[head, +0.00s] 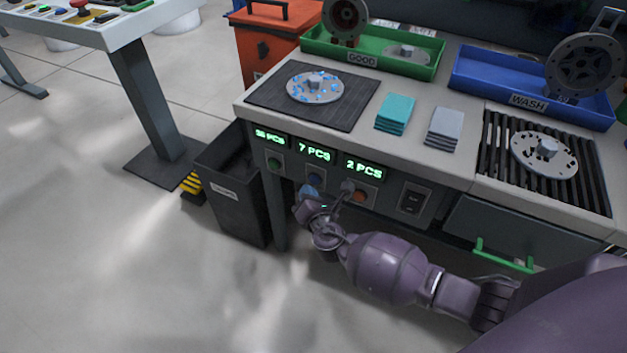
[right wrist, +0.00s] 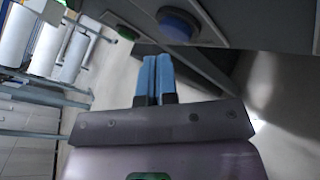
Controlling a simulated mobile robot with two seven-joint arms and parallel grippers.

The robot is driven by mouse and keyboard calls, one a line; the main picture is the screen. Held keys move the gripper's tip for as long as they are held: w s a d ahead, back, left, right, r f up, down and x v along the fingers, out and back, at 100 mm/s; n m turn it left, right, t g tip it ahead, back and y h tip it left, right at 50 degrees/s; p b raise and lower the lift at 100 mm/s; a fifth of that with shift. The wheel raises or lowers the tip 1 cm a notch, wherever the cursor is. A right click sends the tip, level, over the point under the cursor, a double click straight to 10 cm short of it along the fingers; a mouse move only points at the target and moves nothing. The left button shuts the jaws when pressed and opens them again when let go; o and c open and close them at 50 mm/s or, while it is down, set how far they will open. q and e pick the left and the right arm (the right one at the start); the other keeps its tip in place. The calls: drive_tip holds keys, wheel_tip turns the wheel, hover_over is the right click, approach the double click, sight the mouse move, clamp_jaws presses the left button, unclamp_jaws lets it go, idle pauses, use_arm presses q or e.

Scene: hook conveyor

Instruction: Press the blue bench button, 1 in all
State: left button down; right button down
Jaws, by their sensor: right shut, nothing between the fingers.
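The blue bench button (head: 314,179) sits on the bench's front panel, under the "7 PCS" display (head: 315,152). It shows large in the right wrist view (right wrist: 180,24), in a grey round collar. My right gripper (head: 307,191) is just in front of the panel, close below the button in the head view. Its two blue fingertips (right wrist: 155,58) are shut together with nothing between them. In the right wrist view they stop short of the button in the picture, a little to its left. I cannot tell the exact gap in depth. My left gripper is not in view.
A green button (head: 274,163) is left of the blue one and an orange button (head: 360,196) right of it. A black switch (head: 412,198) is farther right. A dark bin (head: 232,190) stands at the bench's left leg. The floor in front is clear.

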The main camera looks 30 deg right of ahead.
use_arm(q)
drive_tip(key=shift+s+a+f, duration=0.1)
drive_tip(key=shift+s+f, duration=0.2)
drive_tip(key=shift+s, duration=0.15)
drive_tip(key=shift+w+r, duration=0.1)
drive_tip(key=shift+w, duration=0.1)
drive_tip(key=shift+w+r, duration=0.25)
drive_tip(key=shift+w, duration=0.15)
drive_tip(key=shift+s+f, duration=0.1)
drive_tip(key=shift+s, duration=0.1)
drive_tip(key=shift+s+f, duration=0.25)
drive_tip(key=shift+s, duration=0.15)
